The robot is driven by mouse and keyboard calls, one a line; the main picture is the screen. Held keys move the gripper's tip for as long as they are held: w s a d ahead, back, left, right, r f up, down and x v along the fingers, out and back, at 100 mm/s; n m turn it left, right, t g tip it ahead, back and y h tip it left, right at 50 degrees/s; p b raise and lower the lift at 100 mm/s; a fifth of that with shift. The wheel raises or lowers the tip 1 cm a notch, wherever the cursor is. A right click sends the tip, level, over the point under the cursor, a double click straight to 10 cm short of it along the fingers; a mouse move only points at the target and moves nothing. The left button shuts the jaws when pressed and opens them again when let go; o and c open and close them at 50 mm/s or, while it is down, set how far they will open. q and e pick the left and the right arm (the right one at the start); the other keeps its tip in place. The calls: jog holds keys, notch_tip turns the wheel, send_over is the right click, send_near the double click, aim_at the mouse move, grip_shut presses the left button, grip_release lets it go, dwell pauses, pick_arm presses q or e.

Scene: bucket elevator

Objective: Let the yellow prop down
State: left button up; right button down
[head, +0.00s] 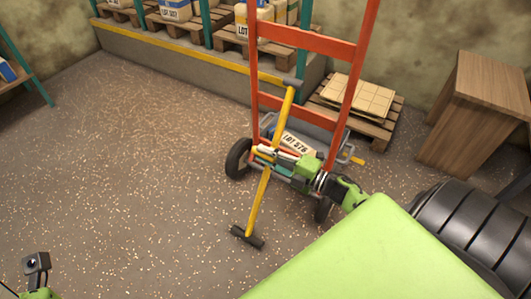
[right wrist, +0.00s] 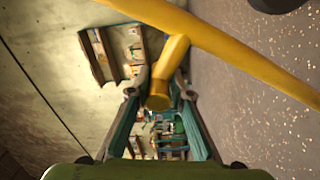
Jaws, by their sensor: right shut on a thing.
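The yellow prop (head: 258,203) is a long pole with a dark bar-shaped foot at the bottom and a dark cap at the top. It slants in the head view, in front of the red hand truck (head: 307,43). Whether its foot touches the floor I cannot tell. My right gripper (head: 267,152) is at the prop's middle, shut on its short side handle. In the right wrist view the prop's handle (right wrist: 160,92) sits between the fingers, and the pole crosses the top. Part of my left arm shows at the lower left; its fingers are not clear.
A grey crate labelled LOT 576 (head: 323,122) sits low on the hand truck, behind my gripper. A pallet with tan slabs (head: 356,97) and a wooden stand (head: 470,115) are to the right. A raised ledge with a yellow edge (head: 180,59) runs behind. The floor (head: 130,150) at left is clear.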

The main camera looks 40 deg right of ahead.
jog(key=shift+w+d, duration=0.1)
jog(key=shift+d, duration=0.2)
jog(key=c, duration=1.9)
grip_release()
jog(key=shift+o, duration=0.3)
jog(key=shift+f, duration=0.15)
jog(key=shift+a, duration=0.1)
jog(key=shift+s, duration=0.2)
jog(key=v, duration=1.1)
jog(key=shift+s, duration=0.3)
